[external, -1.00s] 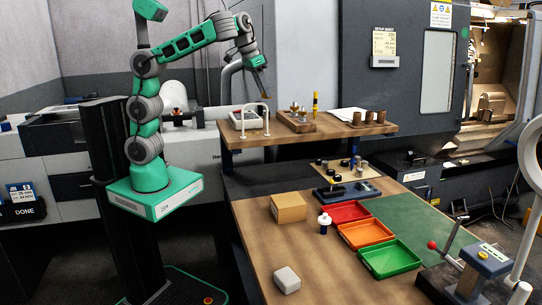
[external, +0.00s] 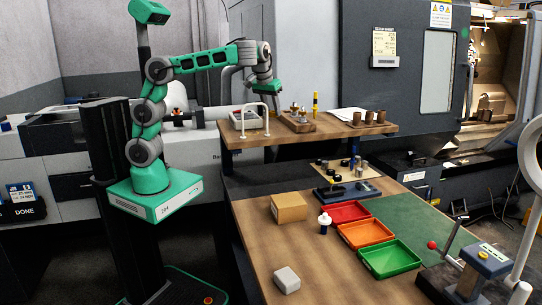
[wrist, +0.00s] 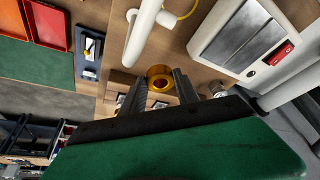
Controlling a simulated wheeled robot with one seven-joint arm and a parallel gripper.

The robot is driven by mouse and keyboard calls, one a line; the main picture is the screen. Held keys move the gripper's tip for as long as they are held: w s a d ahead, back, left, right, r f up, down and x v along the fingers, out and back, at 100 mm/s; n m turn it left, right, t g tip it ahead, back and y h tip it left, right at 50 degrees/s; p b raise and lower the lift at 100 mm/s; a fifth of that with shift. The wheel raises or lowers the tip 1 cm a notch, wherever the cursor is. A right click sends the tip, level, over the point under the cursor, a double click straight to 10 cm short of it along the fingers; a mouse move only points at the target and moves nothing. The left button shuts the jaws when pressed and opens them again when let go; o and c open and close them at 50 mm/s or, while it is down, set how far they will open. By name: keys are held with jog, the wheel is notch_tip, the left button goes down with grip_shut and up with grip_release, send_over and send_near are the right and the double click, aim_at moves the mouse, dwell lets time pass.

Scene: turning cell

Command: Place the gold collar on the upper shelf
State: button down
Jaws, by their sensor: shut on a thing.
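The gold collar (wrist: 160,71) shows in the wrist view as a shiny ring between the two dark fingers of my gripper (wrist: 158,82). The fingers are shut on it. The upper shelf (external: 240,142) is the raised wooden board in the middle of the external view. It also shows in the wrist view (wrist: 184,48), below the collar. In the external view my gripper (external: 266,93) is above the shelf's back left part, near the white rail. The collar cannot be made out in that view.
On the shelf stand a white rail (external: 267,118), a grey instrument (external: 240,121), a wooden block with metal parts (external: 298,123), a yellow-black post (external: 315,103) and a rack of brown cylinders (external: 367,120). The rail (wrist: 146,25) is close to the fingers. Bare wood shows between these.

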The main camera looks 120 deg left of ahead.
aim_at(278, 131)
jog(key=f, duration=0.1)
jog(key=w+a+f+b, duration=0.1)
jog(key=f, duration=0.1)
jog(key=w+f+b, duration=0.1)
jog(key=f, duration=0.1)
jog(key=shift+a+f, duration=0.25)
jog(key=shift+f, duration=0.1)
jog(key=shift+f+b, duration=0.25)
jog(key=shift+b, duration=0.1)
jog(key=c, duration=0.9)
grip_release()
jog(key=shift+r, duration=0.1)
jog(key=shift+r+p, duration=0.35)
jog(key=p+v, duration=0.4)
jog(key=v, duration=0.3)
